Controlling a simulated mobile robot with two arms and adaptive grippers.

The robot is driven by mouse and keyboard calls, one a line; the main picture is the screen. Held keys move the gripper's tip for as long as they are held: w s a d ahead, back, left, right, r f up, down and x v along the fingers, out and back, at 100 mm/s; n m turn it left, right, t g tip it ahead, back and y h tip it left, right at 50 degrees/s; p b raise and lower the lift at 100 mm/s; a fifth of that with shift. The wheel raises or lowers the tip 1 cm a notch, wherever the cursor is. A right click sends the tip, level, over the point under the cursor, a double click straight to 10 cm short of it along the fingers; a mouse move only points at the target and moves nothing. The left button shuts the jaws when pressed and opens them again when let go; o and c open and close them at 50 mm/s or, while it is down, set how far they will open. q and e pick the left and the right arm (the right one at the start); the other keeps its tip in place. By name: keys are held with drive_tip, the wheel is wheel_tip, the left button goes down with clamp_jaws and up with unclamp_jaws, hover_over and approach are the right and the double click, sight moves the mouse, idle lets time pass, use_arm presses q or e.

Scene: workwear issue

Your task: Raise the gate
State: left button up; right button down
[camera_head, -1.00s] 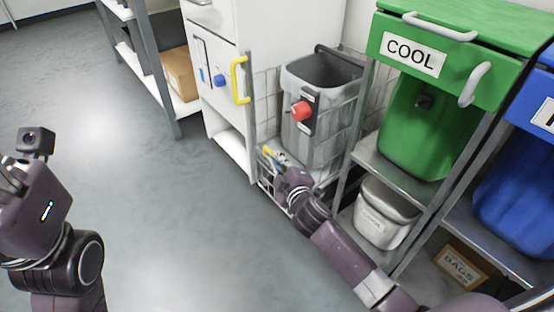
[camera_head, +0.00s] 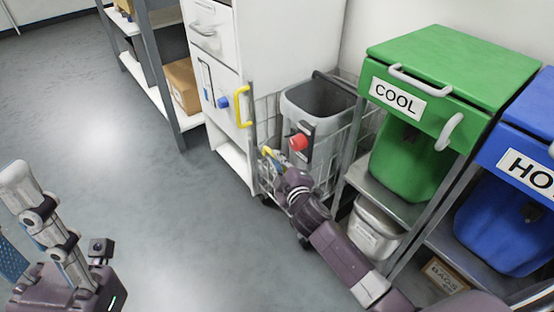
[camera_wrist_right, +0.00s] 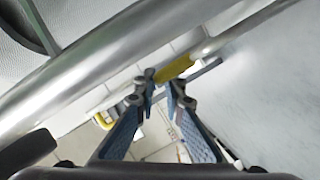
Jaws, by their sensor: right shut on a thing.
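The gate (camera_head: 325,170) is a wire mesh panel on the front of a metal cage trolley, with a yellow grip (camera_head: 270,153) on its upper rail. The yellow grip also shows in the right wrist view (camera_wrist_right: 178,68). My right gripper (camera_head: 281,166) is shut on this grip, with its blue-padded fingers at the bar in the wrist view (camera_wrist_right: 164,80). My right forearm hides part of the gate. My left gripper (camera_head: 22,225) is at the lower left, away from the trolley and cut by the picture's edge.
A grey bin (camera_head: 318,102) with a red knob (camera_head: 298,142) stands in the trolley. A white cabinet (camera_head: 222,135) stands left of it. A rack with a green COOL bin (camera_head: 415,155) and blue bin (camera_head: 505,220) is right. The floor at left is clear.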

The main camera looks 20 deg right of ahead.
drive_tip(key=shift+r, duration=0.1)
drive_tip(key=c, duration=2.3)
unclamp_jaws()
drive_tip(key=v, duration=1.2)
